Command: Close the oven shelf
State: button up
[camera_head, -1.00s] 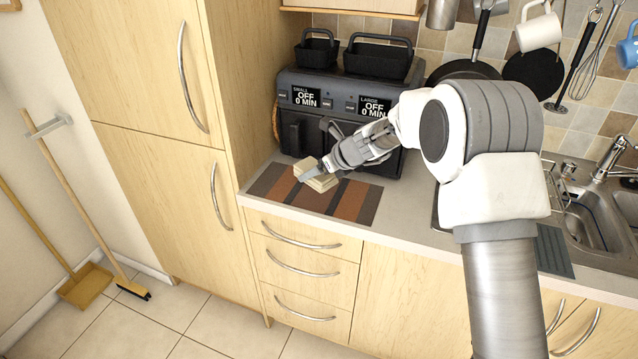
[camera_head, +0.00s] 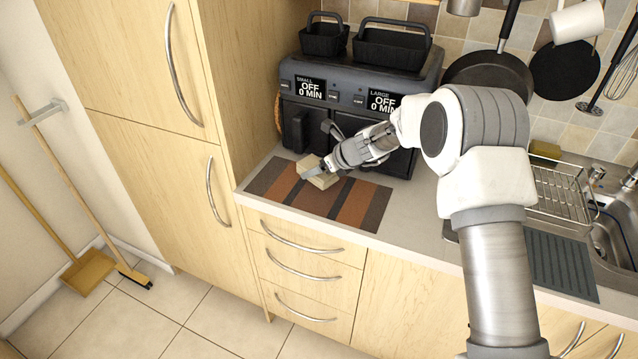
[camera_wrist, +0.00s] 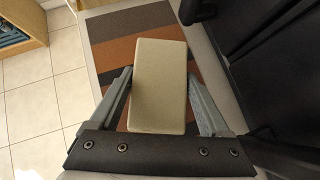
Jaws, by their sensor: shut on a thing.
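The black double oven (camera_head: 350,97) stands on the counter against the wall. Its two displays read SMALL OFF 0 MIN and LARGE OFF 0 MIN. Its left front (camera_head: 297,127) looks closed; my arm partly hides the right front, and no pulled-out shelf shows. My gripper (camera_head: 318,172) is in front of the oven, above the striped mat (camera_head: 357,205). It is shut on a beige block (camera_head: 320,180). In the wrist view the block (camera_wrist: 158,90) sits between the two fingers. I cannot tell whether it touches the mat.
Two black baskets (camera_head: 388,50) sit on top of the oven. A tall wooden cabinet (camera_head: 130,75) stands at the left. A dish rack (camera_head: 565,200) and sink (camera_head: 618,235) are at the right. Pans (camera_head: 490,75) hang on the tiled wall.

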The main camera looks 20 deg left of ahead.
aim_at(319, 190)
jog(key=shift+f+b, duration=0.3)
jog(key=shift+f, duration=2)
jog(key=shift+f, duration=0.15)
jog(key=o, duration=1.1)
jog(key=shift+r, duration=0.2)
jog(key=v, duration=1.2)
